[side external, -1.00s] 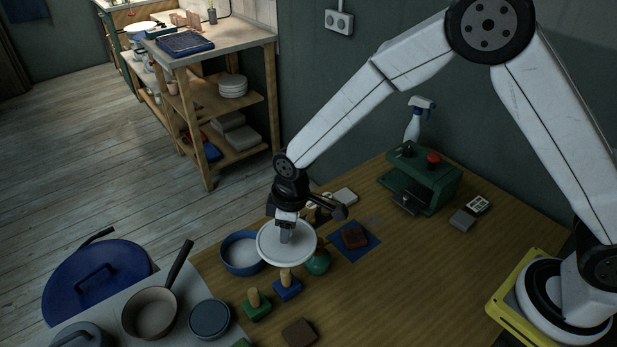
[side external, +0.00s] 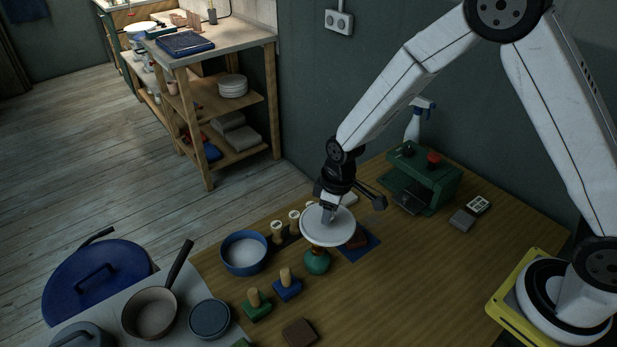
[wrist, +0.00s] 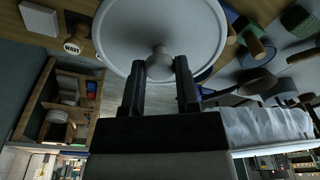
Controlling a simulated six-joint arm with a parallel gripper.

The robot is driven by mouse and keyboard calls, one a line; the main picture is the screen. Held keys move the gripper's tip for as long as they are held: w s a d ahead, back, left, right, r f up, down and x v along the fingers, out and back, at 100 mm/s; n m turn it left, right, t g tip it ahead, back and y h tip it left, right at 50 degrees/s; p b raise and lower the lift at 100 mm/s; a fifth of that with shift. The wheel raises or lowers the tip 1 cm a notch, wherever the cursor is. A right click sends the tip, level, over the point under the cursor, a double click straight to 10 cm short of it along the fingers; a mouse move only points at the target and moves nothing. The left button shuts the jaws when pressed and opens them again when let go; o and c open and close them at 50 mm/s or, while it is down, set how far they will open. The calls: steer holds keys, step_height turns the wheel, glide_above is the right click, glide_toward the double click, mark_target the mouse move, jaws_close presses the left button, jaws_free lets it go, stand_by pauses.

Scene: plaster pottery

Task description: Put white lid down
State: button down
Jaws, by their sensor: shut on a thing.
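The white lid (side external: 318,228) is a round disc with a knob, held roughly level above the wooden table. My gripper (side external: 329,215) is shut on the lid's knob from above. In the wrist view the lid (wrist: 130,30) fills the upper middle, and my gripper's two fingers (wrist: 160,75) close on its knob (wrist: 159,66). A blue bowl with a pale inside (side external: 243,252) stands on the table to the left of the lid. A small green round object (side external: 317,263) stands just below the lid in the picture, and the lid hides part of the blue mat (side external: 362,250).
Blue (side external: 287,289) and green (side external: 256,306) stamps with wooden handles stand at the front, near a brown block (side external: 300,333). Several wooden stamps (side external: 277,230) stand behind. A green machine (side external: 424,180) and spray bottle (side external: 418,122) are at the back. The table's right front is clear.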

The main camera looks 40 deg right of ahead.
steer(key=s+d+f+m, duration=0.1)
steer(key=s+d+m, duration=0.2)
steer(key=s+d, duration=0.5)
steer(key=s+d+f+m, duration=0.1)
steer(key=s+d+m, duration=0.2)
steer(key=d, duration=0.8)
steer(key=shift+h, duration=0.4)
steer(key=shift+w+d+f, duration=0.55)
steer(key=shift+w+f, duration=1)
steer(key=shift+w, duration=0.6)
steer(key=shift+w+d+f, duration=0.5)
steer(key=shift+w+f, duration=1.1)
steer(key=shift+w, duration=0.55)
steer(key=shift+w+d+f, duration=0.55)
steer(key=shift+w+f, duration=1)
steer(key=shift+w, duration=0.6)
steer(key=shift+w+f, duration=0.15)
steer(key=shift+f, duration=0.05)
steer(key=shift+w+d+f, duration=0.1)
steer(key=shift+f, duration=1.55)
steer(key=shift+f, duration=0.15)
